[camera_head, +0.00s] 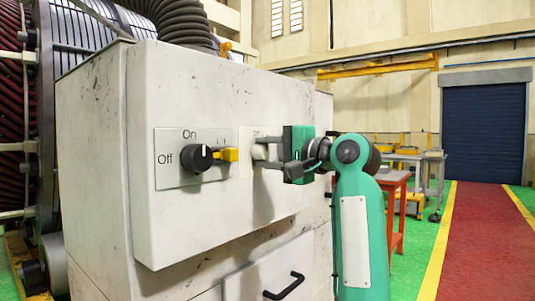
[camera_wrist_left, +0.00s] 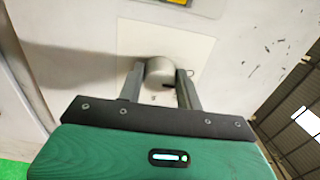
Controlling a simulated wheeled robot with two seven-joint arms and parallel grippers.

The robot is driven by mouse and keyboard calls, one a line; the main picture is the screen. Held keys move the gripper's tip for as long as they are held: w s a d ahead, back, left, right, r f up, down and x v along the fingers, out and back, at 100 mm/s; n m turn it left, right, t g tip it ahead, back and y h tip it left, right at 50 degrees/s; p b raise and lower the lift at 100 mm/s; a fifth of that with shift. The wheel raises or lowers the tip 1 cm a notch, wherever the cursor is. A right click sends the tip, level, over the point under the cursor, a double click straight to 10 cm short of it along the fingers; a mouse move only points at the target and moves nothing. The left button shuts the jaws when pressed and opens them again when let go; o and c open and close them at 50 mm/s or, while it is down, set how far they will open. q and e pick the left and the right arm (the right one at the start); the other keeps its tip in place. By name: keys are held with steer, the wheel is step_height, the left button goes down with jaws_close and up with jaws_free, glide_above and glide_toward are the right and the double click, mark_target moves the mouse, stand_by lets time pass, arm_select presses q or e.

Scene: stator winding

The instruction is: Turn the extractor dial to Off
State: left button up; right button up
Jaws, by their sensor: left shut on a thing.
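A pale grey round dial (camera_head: 259,152) sits on a cream plate (camera_head: 247,168) on the front of a white cabinet. My left gripper (camera_head: 268,153) is shut on this dial, one finger on each side of it. In the left wrist view the dial (camera_wrist_left: 160,70) shows between the two fingers (camera_wrist_left: 160,85), with a small dark mark on its lower edge. The lettering on its plate is mostly hidden by the gripper. To its left a black dial (camera_head: 202,158) has a plate marked On and Off and a yellow part (camera_head: 229,155) beside it. My right gripper is out of view.
The white cabinet (camera_head: 90,150) has a black drawer handle (camera_head: 285,287) below. A ribbed hose (camera_head: 180,22) rises from its top, next to a large wound stator (camera_head: 18,130). An orange table (camera_head: 396,205) stands behind my arm. A red walkway (camera_head: 485,225) is clear at the right.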

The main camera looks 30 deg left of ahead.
arm_select(q)
steer(key=shift+f, duration=0.1)
steer(key=o, duration=1)
steer(key=shift+d, duration=0.1)
steer(key=shift+d, duration=0.3)
steer(key=d, duration=0.4)
steer(key=d+p, duration=0.1)
steer(key=d, duration=0.3)
steer(key=s+d, duration=0.1)
steer(key=d, duration=0.4)
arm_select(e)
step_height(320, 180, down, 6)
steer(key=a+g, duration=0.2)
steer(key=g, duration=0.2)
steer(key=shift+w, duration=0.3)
